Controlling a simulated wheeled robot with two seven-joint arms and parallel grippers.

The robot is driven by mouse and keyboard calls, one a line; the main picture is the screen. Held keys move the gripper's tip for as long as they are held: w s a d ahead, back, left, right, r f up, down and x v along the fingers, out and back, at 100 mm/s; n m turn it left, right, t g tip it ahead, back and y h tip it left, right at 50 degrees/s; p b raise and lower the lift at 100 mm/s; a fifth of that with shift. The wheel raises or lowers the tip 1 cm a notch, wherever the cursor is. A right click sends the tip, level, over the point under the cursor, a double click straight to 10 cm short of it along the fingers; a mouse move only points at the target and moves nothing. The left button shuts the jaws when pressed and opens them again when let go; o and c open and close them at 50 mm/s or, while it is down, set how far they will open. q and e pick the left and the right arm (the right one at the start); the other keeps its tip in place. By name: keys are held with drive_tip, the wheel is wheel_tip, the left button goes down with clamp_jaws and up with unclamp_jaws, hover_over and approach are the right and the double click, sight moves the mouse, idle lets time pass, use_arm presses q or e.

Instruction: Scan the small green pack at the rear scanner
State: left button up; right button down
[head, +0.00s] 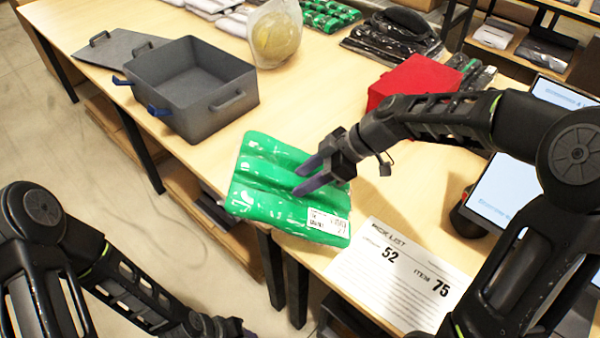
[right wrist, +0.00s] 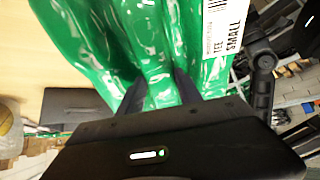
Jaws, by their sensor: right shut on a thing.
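The green pack (head: 262,190) is a shiny plastic-wrapped bundle with a white barcode label at its lower right corner. My right gripper (head: 304,177) is shut on it and holds it over the table's front edge. In the right wrist view the pack (right wrist: 100,45) is pinched between the fingers (right wrist: 160,92), and its label reads "TEE SMALL". My left gripper (head: 225,326) is low at the bottom edge, away from the pack, and its fingers are not clear.
A grey bin (head: 205,105) stands open and empty at the left, its lid (head: 118,48) behind it. A red box (head: 412,80), a bagged round item (head: 274,35) and more packs (head: 328,15) lie farther back. A pick list sheet (head: 395,275) and a screen (head: 495,192) are at the right.

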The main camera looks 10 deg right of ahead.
drive_tip(key=shift+w+a+r+n+g+y, duration=0.25)
drive_tip(key=shift+n+g+y, duration=0.15)
drive_tip(key=shift+n, duration=0.15)
drive_tip(key=shift+w+a+r+n+g+y, duration=0.2)
drive_tip(key=shift+w+n+g+y, duration=0.15)
drive_tip(key=shift+n, duration=0.2)
drive_tip(key=shift+s+r, duration=0.1)
drive_tip(key=shift+r, duration=0.1)
use_arm(q)
drive_tip(key=shift+f, duration=0.3)
